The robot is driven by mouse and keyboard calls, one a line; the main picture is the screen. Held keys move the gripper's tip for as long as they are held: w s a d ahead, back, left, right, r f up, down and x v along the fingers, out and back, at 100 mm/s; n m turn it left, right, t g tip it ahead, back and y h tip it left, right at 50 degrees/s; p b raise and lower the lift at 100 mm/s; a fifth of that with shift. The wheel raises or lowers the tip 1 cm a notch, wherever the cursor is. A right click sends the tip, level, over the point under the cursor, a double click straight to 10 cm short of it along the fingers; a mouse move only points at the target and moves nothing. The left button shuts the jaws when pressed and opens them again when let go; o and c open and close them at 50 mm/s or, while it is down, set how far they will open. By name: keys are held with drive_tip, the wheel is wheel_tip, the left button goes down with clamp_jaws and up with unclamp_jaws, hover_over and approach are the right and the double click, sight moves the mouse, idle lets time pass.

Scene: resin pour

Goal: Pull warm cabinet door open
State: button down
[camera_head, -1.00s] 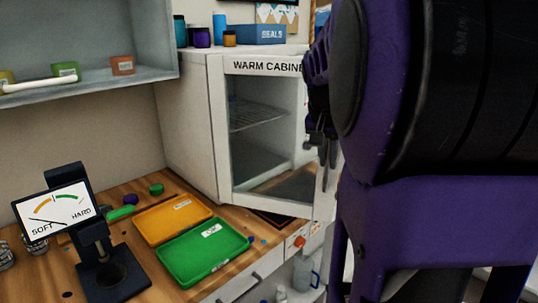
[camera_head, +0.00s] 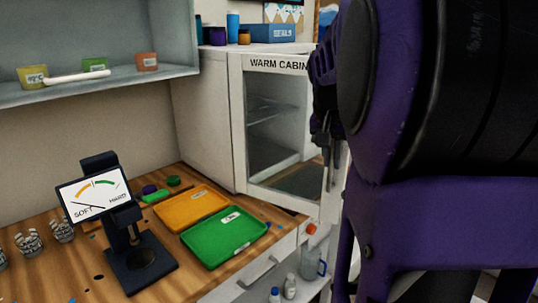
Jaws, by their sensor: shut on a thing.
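The warm cabinet (camera_head: 208,118) is a white box at the back of the wooden counter, lettered "WARM CABIN" along the top of its front. Its front (camera_head: 278,65) frames a glazed or open area, and wire shelves show inside. My gripper (camera_head: 332,160) is at the right edge of the cabinet front, pointing down, partly covered by my large purple and black arm. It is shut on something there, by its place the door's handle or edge. The held part itself is hidden, and I cannot tell how far the door stands open.
An orange tray (camera_head: 190,209) and a green tray (camera_head: 224,237) lie on the counter (camera_head: 180,275). A SOFT/HARD gauge (camera_head: 92,196) stands at left. A shelf (camera_head: 95,85) holds small tubs. Bottles and a blue SEALS box (camera_head: 267,34) sit on the cabinet. My arm blocks the right side.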

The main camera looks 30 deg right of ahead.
drive_tip(key=shift+a, duration=0.2)
idle(0.4)
drive_tip(key=c, duration=0.9)
unclamp_jaws()
drive_tip(key=shift+o, duration=0.2)
